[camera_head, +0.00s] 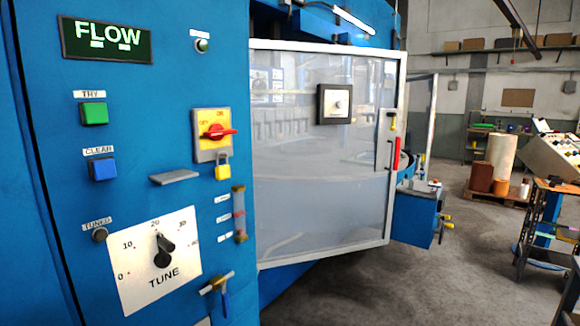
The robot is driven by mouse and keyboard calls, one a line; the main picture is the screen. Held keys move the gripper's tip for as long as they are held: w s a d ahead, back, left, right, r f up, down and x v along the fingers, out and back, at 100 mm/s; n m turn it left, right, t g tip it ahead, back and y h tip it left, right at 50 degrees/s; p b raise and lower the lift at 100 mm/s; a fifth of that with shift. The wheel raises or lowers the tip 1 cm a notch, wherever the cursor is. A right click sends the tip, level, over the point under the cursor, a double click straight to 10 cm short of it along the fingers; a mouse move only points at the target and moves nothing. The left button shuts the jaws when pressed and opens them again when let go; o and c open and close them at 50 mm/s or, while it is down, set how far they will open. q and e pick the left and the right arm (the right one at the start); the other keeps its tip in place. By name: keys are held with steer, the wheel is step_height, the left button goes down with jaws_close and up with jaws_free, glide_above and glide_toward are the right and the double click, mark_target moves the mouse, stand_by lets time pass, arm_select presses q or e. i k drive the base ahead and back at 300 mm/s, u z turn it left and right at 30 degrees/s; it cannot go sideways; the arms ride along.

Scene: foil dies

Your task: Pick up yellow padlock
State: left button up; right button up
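The yellow padlock (222,170) hangs on the blue machine panel, just below the red rotary switch (217,132) on its yellow plate. Its shackle goes up to the lower edge of that plate; whether it is locked shut is too small to tell. Neither of my grippers shows in the head view, and nothing touches the padlock.
A small grey ledge (174,177) sticks out left of the padlock. A sight tube (239,213) and a valve with a blue handle (222,290) are below it. The clear guard door (320,170) stands to the right. Floor (450,280) at the right is free.

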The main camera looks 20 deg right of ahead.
mark_target(222, 172)
steer(key=z, duration=0.65)
steer(key=i, duration=0.5)
steer(key=u, duration=1.85)
